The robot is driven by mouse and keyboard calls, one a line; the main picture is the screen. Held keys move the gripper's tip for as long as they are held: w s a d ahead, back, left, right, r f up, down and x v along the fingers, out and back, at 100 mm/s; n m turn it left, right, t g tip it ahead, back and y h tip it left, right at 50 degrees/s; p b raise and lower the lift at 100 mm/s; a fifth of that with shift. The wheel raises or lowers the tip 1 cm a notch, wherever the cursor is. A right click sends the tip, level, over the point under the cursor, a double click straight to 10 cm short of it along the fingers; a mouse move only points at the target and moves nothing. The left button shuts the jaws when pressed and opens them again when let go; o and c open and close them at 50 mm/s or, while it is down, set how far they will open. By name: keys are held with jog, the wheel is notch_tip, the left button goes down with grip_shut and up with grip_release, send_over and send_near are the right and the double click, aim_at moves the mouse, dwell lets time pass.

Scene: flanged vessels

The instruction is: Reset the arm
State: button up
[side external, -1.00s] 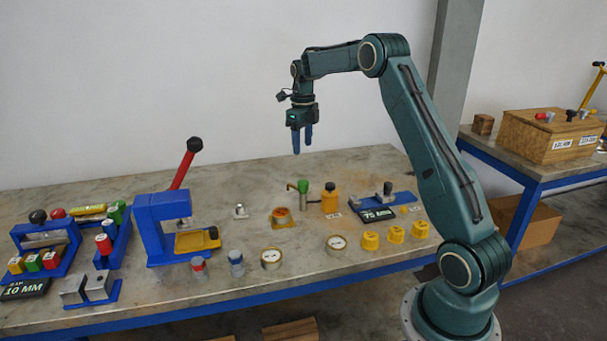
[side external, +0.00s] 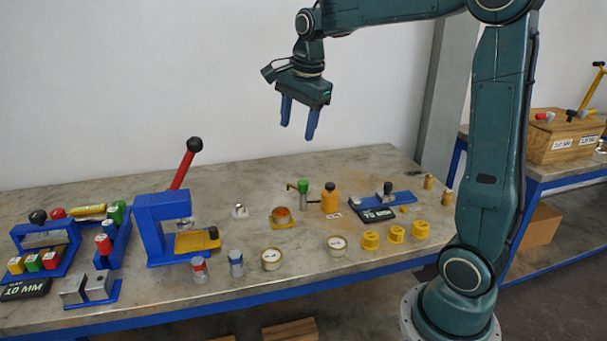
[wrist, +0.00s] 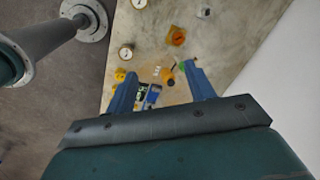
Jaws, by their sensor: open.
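My gripper (side external: 298,118) has blue fingers and hangs open and empty, high above the back of the workbench (side external: 340,170). Its fingers point downward with a slight tilt. In the wrist view my gripper (wrist: 163,85) shows its two fingers spread apart with nothing between them but bench items far below. My arm reaches in from the right, with its upper part bent over to the left.
On the bench stand a blue press (side external: 155,215) with a red lever, a yellow bottle (side external: 329,198), two round gauges, yellow caps and a blue block rack (side external: 40,240). A side table with a wooden box (side external: 565,135) is at the right. Air around my gripper is clear.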

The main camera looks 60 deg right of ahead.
jog(key=s+a+f+n+t, duration=0.1)
jog(key=s+a+n, duration=0.5)
jog(key=s+n, duration=0.4)
jog(key=s+a+f+n+t, duration=0.2)
jog(key=s+a+n, duration=0.4)
jog(key=s+n, duration=0.4)
jog(key=shift+s+a+y, duration=0.25)
jog(key=shift+a+y, duration=0.15)
